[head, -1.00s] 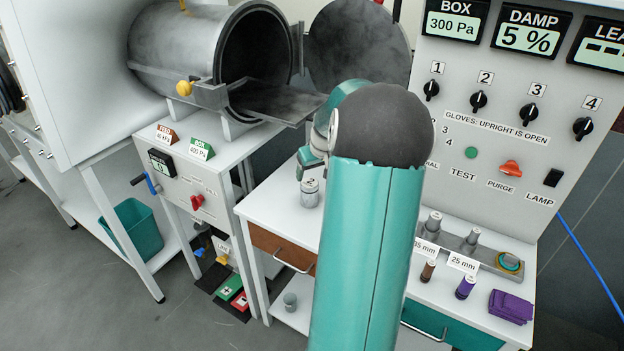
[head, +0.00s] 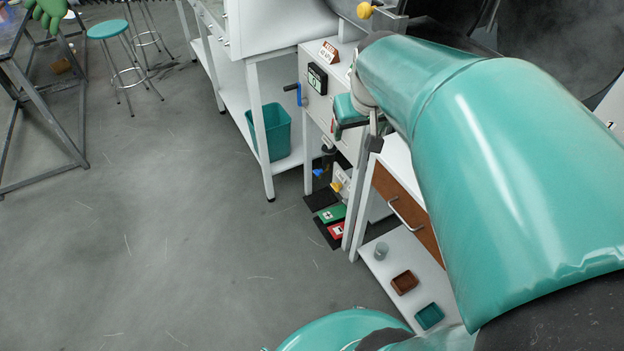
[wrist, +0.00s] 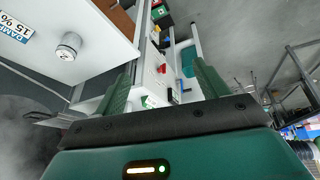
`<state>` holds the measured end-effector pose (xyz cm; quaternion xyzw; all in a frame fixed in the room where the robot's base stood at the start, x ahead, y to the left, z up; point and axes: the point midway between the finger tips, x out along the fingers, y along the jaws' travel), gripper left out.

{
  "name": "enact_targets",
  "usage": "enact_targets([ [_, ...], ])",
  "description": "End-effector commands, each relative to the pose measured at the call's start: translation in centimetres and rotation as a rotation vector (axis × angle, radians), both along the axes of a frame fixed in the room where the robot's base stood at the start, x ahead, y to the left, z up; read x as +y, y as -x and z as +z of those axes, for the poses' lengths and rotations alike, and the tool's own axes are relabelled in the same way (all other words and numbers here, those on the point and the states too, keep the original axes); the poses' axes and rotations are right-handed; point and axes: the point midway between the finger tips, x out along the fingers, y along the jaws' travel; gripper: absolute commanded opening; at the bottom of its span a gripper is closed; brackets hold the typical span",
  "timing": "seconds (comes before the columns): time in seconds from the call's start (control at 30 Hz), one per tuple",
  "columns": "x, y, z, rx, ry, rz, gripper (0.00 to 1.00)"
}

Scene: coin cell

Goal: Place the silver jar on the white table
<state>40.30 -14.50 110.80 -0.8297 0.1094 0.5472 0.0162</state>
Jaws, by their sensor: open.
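The silver jar (wrist: 68,46) stands on the white table (wrist: 98,62) in the wrist view, to the left of my gripper and apart from it. In the head view my arm hides the jar, and only a narrow strip of the white table (head: 397,153) shows, above its brown drawer. My gripper (wrist: 162,85) is open and empty, with its two green fingers spread in the wrist view. In the head view my gripper (head: 365,130) hangs near the table's left end, partly hidden by my arm.
A teal bin (head: 271,132) sits under the left bench. A stool (head: 110,30) stands at the back left. The grey floor (head: 170,230) is widely clear.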

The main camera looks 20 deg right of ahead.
Motion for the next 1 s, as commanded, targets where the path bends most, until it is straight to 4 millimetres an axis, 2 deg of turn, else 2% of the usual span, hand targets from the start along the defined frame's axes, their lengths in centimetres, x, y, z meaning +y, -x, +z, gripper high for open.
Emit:
enact_targets([
  [0.03, 2.8, 1.3, 0.6, -0.016, 0.002, 0.035, 0.73],
  [0.1, 5.9, 3.1, 1.1, -0.032, -0.006, 0.069, 0.73],
  [0.2, 9.6, 6.1, 1.2, -0.054, -0.025, 0.118, 0.73],
  [0.33, 12.9, 9.4, 0.8, -0.077, -0.057, 0.173, 0.73],
  [0.5, 14.5, 11.5, 0.2, -0.087, -0.082, 0.204, 0.73],
  [1.0, 14.6, 11.6, 0.1, -0.086, -0.085, 0.204, 0.73],
])
